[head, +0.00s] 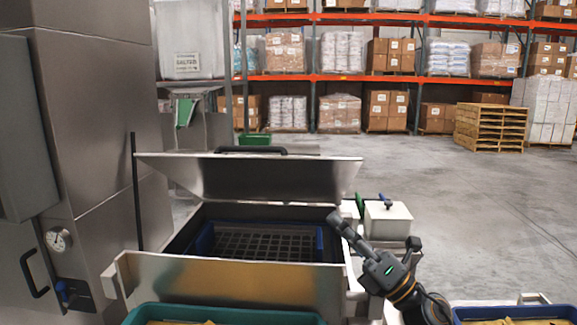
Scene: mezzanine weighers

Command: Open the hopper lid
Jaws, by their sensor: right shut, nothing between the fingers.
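The hopper lid (250,180) is a grey metal panel with a black bar handle (250,150) along its top edge. It stands raised and tilted at the back of the hopper (225,282), so the hopper mouth is uncovered. A dark grid (262,243) with blue side pieces shows inside. My right gripper (336,218) is shut and empty. Its fingertips are at the right side of the hopper mouth, just below the lid's right part in the picture; I cannot tell whether they touch it. My left gripper is not in view.
A white lidded box (387,220) stands right of the hopper. A teal bin (222,316) is in front, and a blue bin (515,312) at the lower right. A steel cabinet with a gauge (59,239) fills the left. Open floor (490,215) lies to the right, before stacked pallets (490,127).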

